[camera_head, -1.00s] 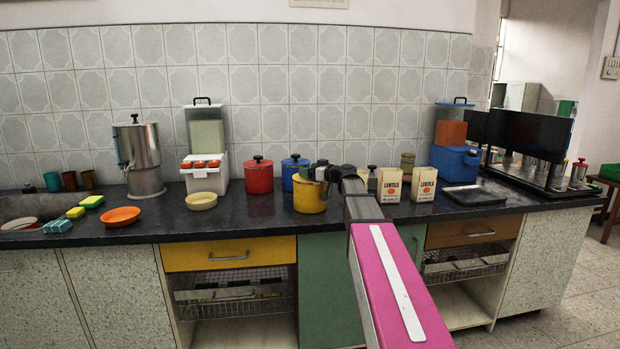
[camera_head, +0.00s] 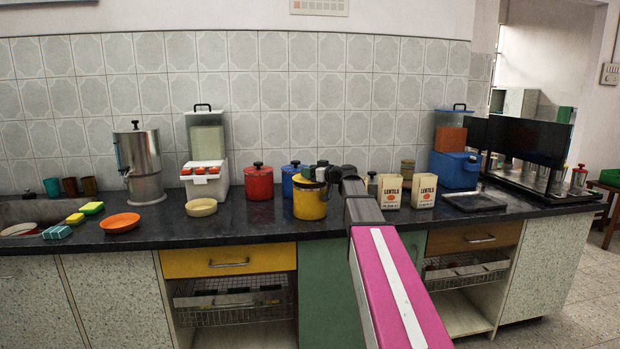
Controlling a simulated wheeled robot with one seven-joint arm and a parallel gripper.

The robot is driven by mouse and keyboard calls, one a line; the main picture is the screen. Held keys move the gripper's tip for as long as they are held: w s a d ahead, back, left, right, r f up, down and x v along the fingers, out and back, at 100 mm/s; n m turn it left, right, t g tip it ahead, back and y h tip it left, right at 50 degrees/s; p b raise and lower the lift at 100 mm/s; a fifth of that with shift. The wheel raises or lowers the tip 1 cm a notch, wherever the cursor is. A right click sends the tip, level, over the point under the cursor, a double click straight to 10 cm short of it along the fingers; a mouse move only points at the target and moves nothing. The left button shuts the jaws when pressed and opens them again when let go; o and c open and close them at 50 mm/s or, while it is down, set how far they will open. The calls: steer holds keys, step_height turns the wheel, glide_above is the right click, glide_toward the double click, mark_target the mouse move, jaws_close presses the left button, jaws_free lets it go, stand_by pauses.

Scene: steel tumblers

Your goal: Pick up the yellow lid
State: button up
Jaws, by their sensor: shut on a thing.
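The yellow pot (camera_head: 310,203) stands near the front of the dark counter, just left of my arm. My gripper (camera_head: 316,174) is over the top of this pot, coming in from the right. It is shut on the yellow lid at the pot's top. The fingers and the lid's knob are small and dark and hard to tell apart. My gripper hides most of the lid, and I cannot tell whether it rests on the pot or is just clear of it.
A blue pot (camera_head: 288,182) stands close behind the yellow one, with a red pot (camera_head: 259,184) to its left. Two lentil packets (camera_head: 391,191) stand to the right of my gripper. A cream bowl (camera_head: 201,207) and an orange plate (camera_head: 120,222) lie to the left, with bare counter between.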

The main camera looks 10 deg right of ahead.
steer(key=s+a+r, duration=0.3)
steer(key=s+r, duration=0.5)
steer(key=s, duration=0.3)
steer(key=w+d+f+m+t+h, duration=0.3)
steer(key=m+h, duration=0.5)
steer(key=h, duration=0.3)
step_height(320, 180, down, 3)
steer(key=shift+w+d+r+t, duration=0.15)
steer(key=shift+w+d+t, duration=0.25)
steer(key=shift+t, duration=0.6)
steer(key=shift+s+a+r+m+h, duration=0.15)
steer(key=shift+r+m+h, duration=0.3)
steer(key=shift+h, duration=0.25)
steer(key=shift+f, duration=0.1)
steer(key=shift+d+f+n+y, duration=0.35)
steer(key=shift+f+y, duration=0.2)
steer(key=shift+y, duration=0.25)
